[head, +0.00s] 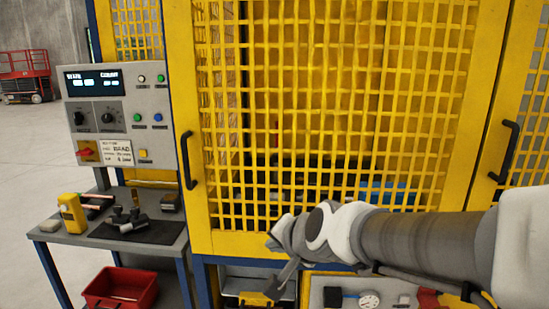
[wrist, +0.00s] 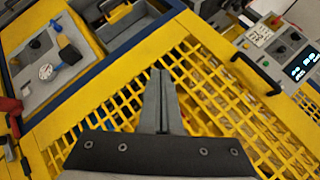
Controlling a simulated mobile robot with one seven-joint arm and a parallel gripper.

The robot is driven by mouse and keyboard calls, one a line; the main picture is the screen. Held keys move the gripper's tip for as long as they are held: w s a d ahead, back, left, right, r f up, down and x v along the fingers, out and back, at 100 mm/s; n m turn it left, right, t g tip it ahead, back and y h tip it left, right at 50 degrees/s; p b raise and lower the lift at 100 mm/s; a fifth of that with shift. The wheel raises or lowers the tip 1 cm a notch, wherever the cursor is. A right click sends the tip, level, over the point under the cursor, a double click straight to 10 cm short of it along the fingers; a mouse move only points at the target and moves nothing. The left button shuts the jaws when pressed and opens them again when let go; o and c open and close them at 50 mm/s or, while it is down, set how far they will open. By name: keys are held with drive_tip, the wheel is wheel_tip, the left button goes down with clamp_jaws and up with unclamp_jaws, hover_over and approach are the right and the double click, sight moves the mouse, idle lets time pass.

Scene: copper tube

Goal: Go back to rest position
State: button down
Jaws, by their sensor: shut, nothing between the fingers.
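My gripper (wrist: 160,102) is shut with nothing between its fingers. In the wrist view its fingers are together in front of the yellow mesh door (wrist: 214,96). In the head view my arm reaches in from the right, and my gripper (head: 283,268) is in front of the lower edge of the yellow mesh door (head: 230,243). I cannot tell from the pictures how far apart gripper and door are. The door looks closed, with a black handle (head: 188,160) on its left side. No copper tube is clearly visible in my gripper.
A control panel (head: 122,113) stands at the left above a grey side table (head: 62,238) holding a yellow device (head: 72,214) and dark parts. A red bin (head: 121,290) is below. A panel with a gauge (head: 368,300) is under the cage. Floor is free at the far left.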

drive_tip(key=s+d+n+g+h, duration=0.3)
drive_tip(key=s+d+n, duration=0.3)
drive_tip(key=s+d, duration=0.8)
drive_tip(key=s+h, duration=0.1)
drive_tip(key=s, duration=0.3)
drive_tip(key=shift+f+n+g, duration=0.3)
drive_tip(key=shift+f, duration=0.1)
